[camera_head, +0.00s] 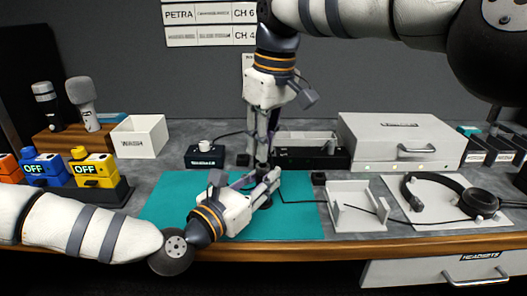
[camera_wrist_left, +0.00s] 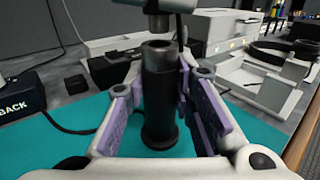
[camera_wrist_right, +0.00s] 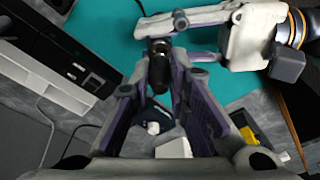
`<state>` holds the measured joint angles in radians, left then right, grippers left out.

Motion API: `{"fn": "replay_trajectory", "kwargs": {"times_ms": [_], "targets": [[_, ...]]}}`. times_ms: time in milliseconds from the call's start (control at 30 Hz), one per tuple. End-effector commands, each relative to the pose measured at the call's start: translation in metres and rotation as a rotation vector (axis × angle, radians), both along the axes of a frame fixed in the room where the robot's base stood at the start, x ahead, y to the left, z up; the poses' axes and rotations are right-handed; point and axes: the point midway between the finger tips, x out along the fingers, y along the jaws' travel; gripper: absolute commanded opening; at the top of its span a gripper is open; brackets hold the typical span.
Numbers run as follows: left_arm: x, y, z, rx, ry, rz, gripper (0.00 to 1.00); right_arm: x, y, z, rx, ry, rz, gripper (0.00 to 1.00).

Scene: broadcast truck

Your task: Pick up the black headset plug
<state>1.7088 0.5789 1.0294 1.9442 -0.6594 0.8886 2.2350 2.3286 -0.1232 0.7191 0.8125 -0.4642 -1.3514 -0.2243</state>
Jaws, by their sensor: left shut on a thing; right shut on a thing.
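In the head view the fingers mostly hide the plug.
The headset (camera_head: 478,200) lies on a pale pad at the right, its cable running left toward the grippers. A white open tray (camera_head: 360,222) stands right of the teal mat (camera_head: 170,208). A black box (camera_head: 204,158) and a grey case (camera_head: 385,140) stand behind. The mat's left part is clear.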

Motion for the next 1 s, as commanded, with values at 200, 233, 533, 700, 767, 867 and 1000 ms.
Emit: {"fn": "replay_trajectory", "kwargs": {"times_ms": [200, 233, 533, 700, 767, 867, 1000], "targets": [[0.0, 0.0, -0.001, 0.002, 0.002, 0.0, 0.0, -0.015, 0.0, 0.017, -0.003, 0.001, 0.003, 0.0], [0.0, 0.0, -0.001, 0.002, 0.002, 0.0, 0.0, -0.019, 0.0, 0.016, -0.003, 0.001, 0.004, 0.0], [0.0, 0.0, -0.001, 0.002, 0.002, 0.0, 0.0, -0.092, -0.001, 0.017, -0.003, 0.0, 0.003, 0.0], [0.0, 0.0, -0.001, 0.002, 0.002, 0.0, 0.0, -0.144, 0.0, 0.017, -0.001, -0.002, 0.002, 0.0], [0.0, 0.0, -0.001, 0.002, 0.002, 0.0, 0.0, -0.157, -0.001, 0.016, -0.002, -0.001, 0.002, 0.0], [0.0, 0.0, -0.001, 0.001, 0.002, 0.0, 0.0, -0.172, 0.0, 0.016, -0.001, 0.001, 0.001, 0.0], [0.0, 0.0, -0.001, 0.001, 0.002, 0.0, 0.0, -0.18, 0.0, 0.015, 0.001, 0.001, 0.0, 0.0]]}}
